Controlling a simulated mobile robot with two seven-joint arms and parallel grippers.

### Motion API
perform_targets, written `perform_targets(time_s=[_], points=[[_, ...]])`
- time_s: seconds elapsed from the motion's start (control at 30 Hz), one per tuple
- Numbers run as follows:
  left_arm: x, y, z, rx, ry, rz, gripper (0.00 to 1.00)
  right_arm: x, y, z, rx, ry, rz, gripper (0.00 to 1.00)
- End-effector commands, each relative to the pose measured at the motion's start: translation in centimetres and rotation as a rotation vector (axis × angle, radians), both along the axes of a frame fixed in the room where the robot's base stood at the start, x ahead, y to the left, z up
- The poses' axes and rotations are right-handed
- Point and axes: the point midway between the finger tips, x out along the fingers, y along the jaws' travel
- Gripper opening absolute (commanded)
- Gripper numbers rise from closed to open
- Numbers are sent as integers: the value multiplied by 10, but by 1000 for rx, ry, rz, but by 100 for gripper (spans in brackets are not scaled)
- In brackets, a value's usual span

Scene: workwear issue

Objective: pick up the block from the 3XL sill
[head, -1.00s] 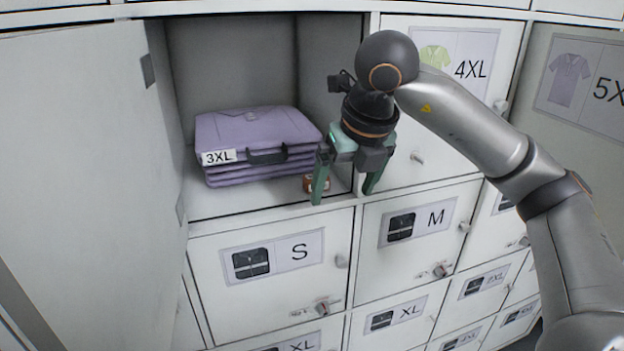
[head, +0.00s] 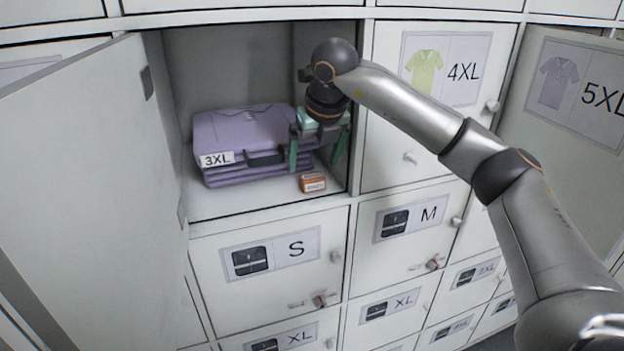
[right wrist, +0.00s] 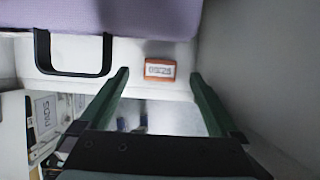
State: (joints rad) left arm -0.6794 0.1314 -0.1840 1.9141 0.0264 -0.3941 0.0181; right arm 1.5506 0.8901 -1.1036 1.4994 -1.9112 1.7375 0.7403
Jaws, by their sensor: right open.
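The block (head: 312,183) is small, orange-brown with a white label, and lies on the sill (head: 240,203) of the open 3XL locker, right of the folded purple garments. In the right wrist view the block (right wrist: 160,69) lies between the lines of my two green fingers, just beyond their tips. My left gripper is not in view.
The stack of purple garments (head: 245,145) with a 3XL tag and a dark handle fills the left of the compartment. The open locker door (head: 90,190) stands at the left. The closed 4XL door (head: 425,140) is at the right, the closed S door (head: 270,285) below.

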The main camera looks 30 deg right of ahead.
Motion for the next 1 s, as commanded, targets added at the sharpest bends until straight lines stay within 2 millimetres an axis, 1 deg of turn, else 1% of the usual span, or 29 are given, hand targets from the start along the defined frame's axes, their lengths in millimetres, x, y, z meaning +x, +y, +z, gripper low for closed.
perform_targets(time_s=[0.03, 0.2, 0.33, 0.53, 1.0], points=[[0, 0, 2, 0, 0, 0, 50, 2, -2, -11, -1, 6, -1, 98], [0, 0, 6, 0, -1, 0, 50, 11, -4, -32, 0, 5, -2, 98], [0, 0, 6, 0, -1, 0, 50, 14, -4, -38, -1, 2, -2, 98], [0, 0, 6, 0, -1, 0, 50, 14, -4, -39, 0, 2, 0, 96], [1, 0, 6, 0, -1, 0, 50, 14, -4, -38, 0, 2, 0, 44]])
